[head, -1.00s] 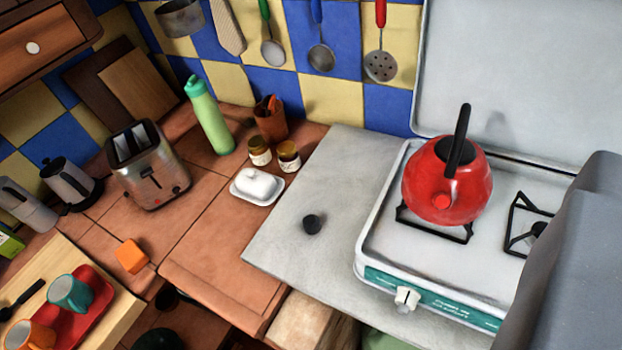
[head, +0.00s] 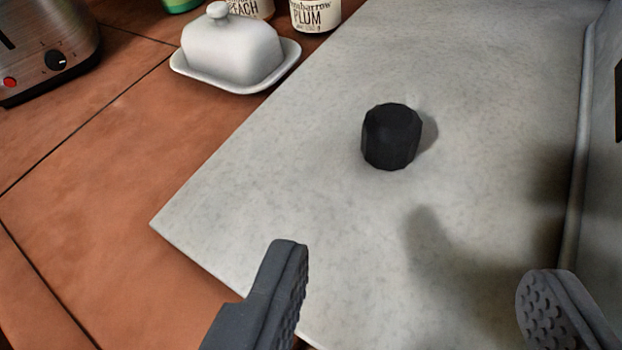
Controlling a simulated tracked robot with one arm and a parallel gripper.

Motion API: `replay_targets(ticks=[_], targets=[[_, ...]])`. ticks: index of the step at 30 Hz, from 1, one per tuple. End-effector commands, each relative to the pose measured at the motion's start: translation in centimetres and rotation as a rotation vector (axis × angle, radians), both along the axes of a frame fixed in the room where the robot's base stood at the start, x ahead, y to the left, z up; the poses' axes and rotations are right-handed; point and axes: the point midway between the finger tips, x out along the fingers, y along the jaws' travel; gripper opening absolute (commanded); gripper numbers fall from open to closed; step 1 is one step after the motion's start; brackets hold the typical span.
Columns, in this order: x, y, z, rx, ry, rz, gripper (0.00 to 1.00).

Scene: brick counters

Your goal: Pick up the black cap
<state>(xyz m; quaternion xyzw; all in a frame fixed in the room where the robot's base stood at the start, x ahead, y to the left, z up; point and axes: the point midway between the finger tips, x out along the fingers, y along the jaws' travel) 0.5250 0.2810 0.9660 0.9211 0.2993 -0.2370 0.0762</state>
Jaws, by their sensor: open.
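The black cap (head: 390,137) stands on the grey stone slab (head: 290,180), right of the picture's middle. It is small, dark and faceted, with nothing touching its sides. My gripper (head: 415,275) is open and empty. Its two dark grey fingers show at the bottom of the view, wide apart, one at lower left and one at lower right. The cap lies beyond the fingertips, between their lines and apart from both.
A white butter dish (head: 232,52) and jars (head: 316,14) stand at the slab's back left. A toaster (head: 45,45) is at far left on the terracotta counter (head: 90,160). The stove's pale side (head: 580,130) rises along the right. The slab around the cap is clear.

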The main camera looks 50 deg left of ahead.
Motion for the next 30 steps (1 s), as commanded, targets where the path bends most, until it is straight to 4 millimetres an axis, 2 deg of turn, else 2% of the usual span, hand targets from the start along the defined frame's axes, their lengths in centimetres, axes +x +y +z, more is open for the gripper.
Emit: replay_targets(ticks=[18, 26, 30], targets=[[5.4, 4.0, -3.5, 0.0, -0.004, 0.002, 0.58], [6.2, 4.7, -4.0, 0.001, -0.003, 0.002, 0.58], [7.2, 5.7, -4.5, 0.002, -0.005, 0.003, 0.58]])
